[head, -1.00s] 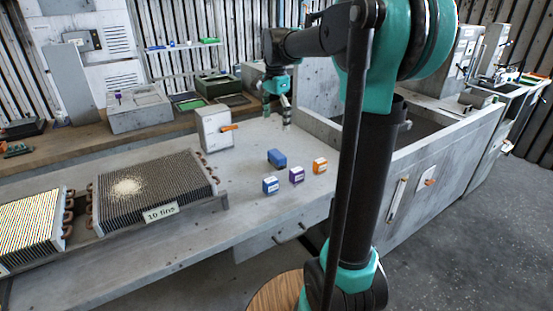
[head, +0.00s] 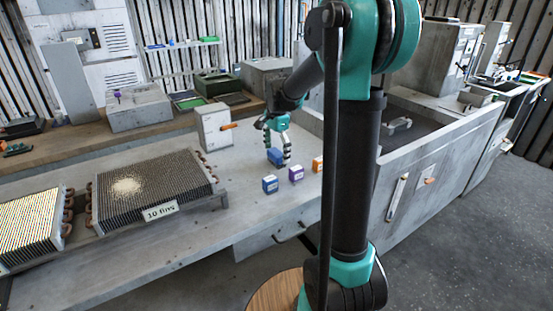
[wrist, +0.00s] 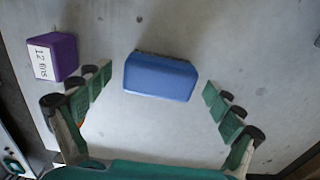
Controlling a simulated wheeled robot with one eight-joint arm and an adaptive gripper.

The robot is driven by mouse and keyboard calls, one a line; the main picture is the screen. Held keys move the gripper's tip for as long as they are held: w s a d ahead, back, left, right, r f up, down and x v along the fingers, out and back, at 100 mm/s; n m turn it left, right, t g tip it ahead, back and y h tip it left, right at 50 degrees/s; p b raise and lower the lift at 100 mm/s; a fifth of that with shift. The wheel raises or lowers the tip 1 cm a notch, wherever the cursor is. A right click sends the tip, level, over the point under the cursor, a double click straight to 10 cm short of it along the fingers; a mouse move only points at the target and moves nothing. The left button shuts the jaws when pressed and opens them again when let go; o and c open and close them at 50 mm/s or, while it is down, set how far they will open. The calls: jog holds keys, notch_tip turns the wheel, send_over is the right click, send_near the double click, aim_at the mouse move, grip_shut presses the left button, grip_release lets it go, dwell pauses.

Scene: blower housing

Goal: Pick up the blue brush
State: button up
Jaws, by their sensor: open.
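The blue brush (head: 276,157) lies on the grey bench top, behind the small labelled blocks. In the wrist view the blue brush (wrist: 161,77) is a rounded blue block with a thin dark edge along its far side. My gripper (head: 277,150) is right at the brush in the head view and partly covers it. In the wrist view my gripper (wrist: 158,90) is open, with one green-padded finger to each side of the brush and clear gaps between. Nothing is held.
A blue block (head: 270,185), a purple block (head: 296,174) and an orange block (head: 317,164) stand close in front of the brush. The purple block (wrist: 53,57) is near the left finger in the wrist view. A grey box with an orange lever (head: 214,128) stands left. A finned coil (head: 155,187) lies farther left.

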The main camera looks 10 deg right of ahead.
aim_at(277, 152)
jog(key=shift+f, duration=0.2)
jog(key=c, duration=1.4)
jog(key=shift+r, duration=0.1)
notch_tip(277, 152, up, 20)
jog(key=shift+f, duration=0.1)
